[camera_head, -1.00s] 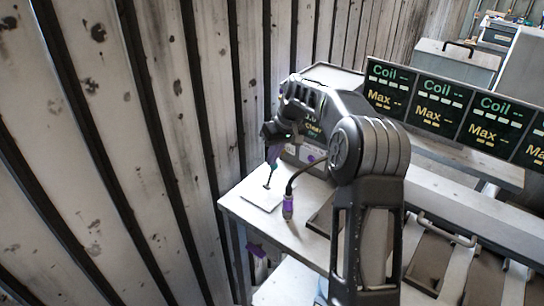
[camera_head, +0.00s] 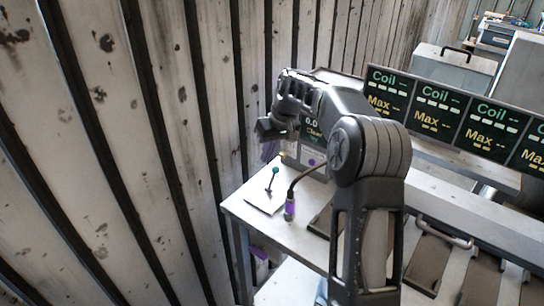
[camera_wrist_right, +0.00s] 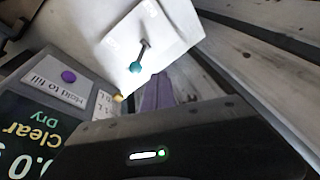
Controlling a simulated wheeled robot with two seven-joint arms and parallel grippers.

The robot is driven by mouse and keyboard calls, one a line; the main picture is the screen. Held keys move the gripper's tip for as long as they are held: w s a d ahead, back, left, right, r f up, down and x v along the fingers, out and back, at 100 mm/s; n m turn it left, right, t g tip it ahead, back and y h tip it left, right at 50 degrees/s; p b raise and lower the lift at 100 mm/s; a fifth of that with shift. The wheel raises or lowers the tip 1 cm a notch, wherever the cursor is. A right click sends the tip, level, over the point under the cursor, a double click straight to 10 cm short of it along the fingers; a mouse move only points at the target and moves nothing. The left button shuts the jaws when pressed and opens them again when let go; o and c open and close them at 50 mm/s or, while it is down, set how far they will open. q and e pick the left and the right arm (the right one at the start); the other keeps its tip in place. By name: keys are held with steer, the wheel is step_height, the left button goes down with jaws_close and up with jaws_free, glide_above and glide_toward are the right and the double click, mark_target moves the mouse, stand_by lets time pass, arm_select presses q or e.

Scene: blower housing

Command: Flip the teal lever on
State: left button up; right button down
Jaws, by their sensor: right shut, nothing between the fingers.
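The teal lever's round knob (camera_head: 275,170) sits on a thin dark stem rising from a white plate (camera_head: 262,203) at the table's far left corner. In the head view the stem leans slightly right. In the right wrist view the knob (camera_wrist_right: 137,67) is at upper middle, with its stem running up to the plate. My right gripper (camera_head: 269,150) is behind and above the lever, its purple fingers partly hidden by its own arm. In the wrist view the fingers (camera_wrist_right: 158,88) are shut, empty, and apart from the knob. My left gripper is out of view.
A display panel with a purple button (camera_wrist_right: 68,77) is beside the plate. The corrugated wall (camera_head: 150,150) is close on the left. Coil screens (camera_head: 435,107) line the back right.

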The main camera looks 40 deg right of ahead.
steer(key=s+d+r, duration=0.1)
steer(key=d+r, duration=0.3)
steer(key=r, duration=0.3)
steer(key=shift+s+d+r, duration=0.3)
steer(key=shift+r, duration=0.1)
